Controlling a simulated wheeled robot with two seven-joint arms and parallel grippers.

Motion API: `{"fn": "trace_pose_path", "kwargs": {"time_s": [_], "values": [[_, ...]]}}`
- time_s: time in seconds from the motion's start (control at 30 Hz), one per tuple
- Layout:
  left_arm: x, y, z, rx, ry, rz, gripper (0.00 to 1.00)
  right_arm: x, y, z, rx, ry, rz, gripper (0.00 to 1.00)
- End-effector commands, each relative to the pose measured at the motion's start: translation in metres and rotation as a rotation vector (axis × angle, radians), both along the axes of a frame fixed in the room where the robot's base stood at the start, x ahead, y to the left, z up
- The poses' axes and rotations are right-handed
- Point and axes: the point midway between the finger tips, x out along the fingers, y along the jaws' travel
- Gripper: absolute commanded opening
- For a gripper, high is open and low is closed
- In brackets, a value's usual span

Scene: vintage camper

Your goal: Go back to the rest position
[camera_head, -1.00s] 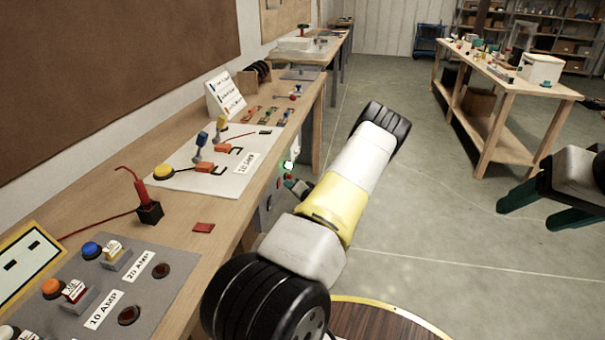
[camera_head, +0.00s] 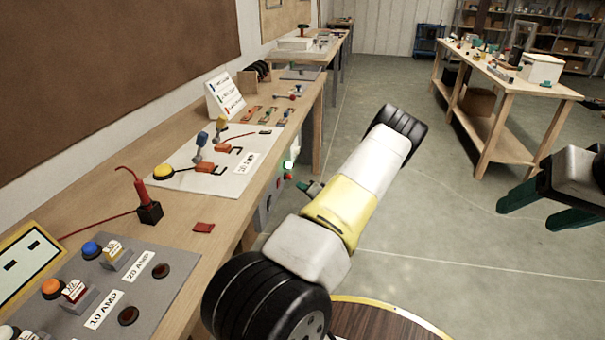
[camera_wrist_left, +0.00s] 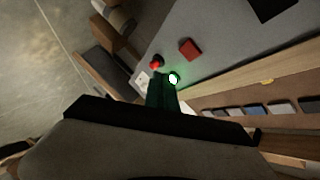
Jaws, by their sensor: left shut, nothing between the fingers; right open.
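My left gripper (camera_head: 309,189) shows only partly in the head view, behind my white and yellow left arm. It is beside the front panel of the workbench, a little right of a lit green lamp (camera_head: 289,166). In the left wrist view its dark green fingers (camera_wrist_left: 162,92) are shut together with nothing between them. The lit green lamp (camera_wrist_left: 173,78) and a red knob (camera_wrist_left: 156,63) appear close to the fingertips there. My right gripper (camera_head: 545,205) is open and empty at the right edge, over the floor.
The wooden workbench (camera_head: 110,198) runs along the left wall. It carries a grey switch panel (camera_head: 190,262), a white board (camera_head: 205,183) and a red and black plug piece (camera_head: 148,208). Another wooden table (camera_head: 490,85) stands at the back right. The floor between is clear.

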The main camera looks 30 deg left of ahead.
Motion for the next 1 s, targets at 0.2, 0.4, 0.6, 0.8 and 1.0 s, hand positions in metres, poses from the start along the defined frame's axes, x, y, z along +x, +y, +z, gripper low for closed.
{"fn": "trace_pose_path", "kwargs": {"time_s": [0.2, 0.4, 0.6, 0.8, 1.0], "values": [[0.000, 0.000, 0.000, 0.000, 0.000, 0.000, 0.00, 0.000, 0.000, 0.000, 0.000, 0.000, 0.000, 0.61], [0.000, 0.000, 0.001, -0.004, -0.002, -0.001, 0.00, 0.000, 0.000, 0.000, 0.000, 0.000, 0.000, 0.61], [0.015, -0.014, 0.024, -0.163, -0.045, -0.016, 0.00, 0.000, 0.000, 0.000, 0.000, 0.000, 0.000, 0.61], [0.034, -0.062, 0.081, -0.511, -0.116, -0.081, 0.00, 0.000, 0.000, 0.000, 0.000, 0.000, 0.000, 0.61], [0.029, -0.123, 0.155, -0.830, -0.149, -0.177, 0.00, 0.000, 0.000, 0.000, 0.000, 0.000, 0.000, 0.61]]}}
